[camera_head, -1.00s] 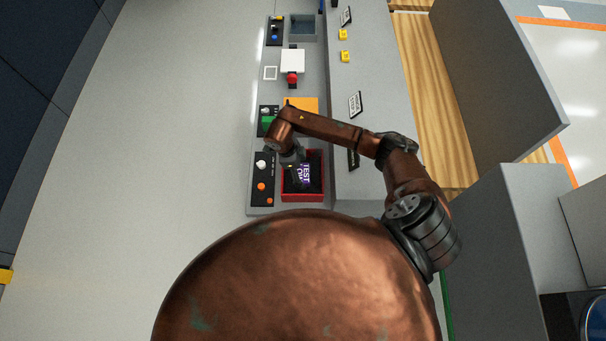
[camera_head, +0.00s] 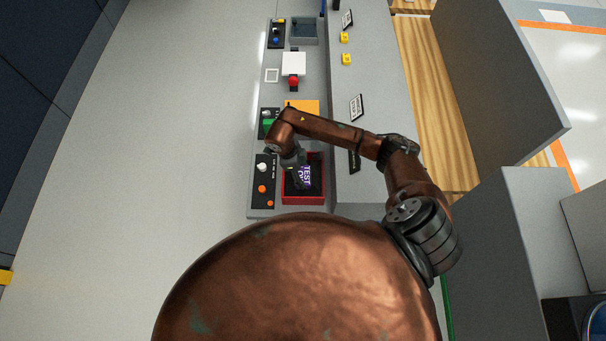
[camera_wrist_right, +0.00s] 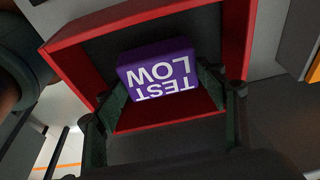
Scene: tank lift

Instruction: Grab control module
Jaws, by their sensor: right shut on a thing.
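A purple block with white "TEST LOW" lettering, which I take for the control module (camera_wrist_right: 158,72), is in the right wrist view. It also shows in the head view (camera_head: 304,174), partly covered by my gripper. It is in or just over a red-rimmed tray (camera_head: 303,200) with a dark inside. The tray's red wall (camera_wrist_right: 75,70) frames it in the wrist view. My right gripper (camera_wrist_right: 165,90) is shut on the block, one finger at each side. In the head view my right gripper (camera_head: 296,166) is over the tray. My left gripper is not in view.
A panel with white and orange knobs (camera_head: 262,184) lies left of the tray. A green part (camera_head: 268,124), an orange plate (camera_head: 302,106), a white square (camera_head: 293,64) with a red knob and a grey bin (camera_head: 303,31) lie farther along. The grey floor at left is clear.

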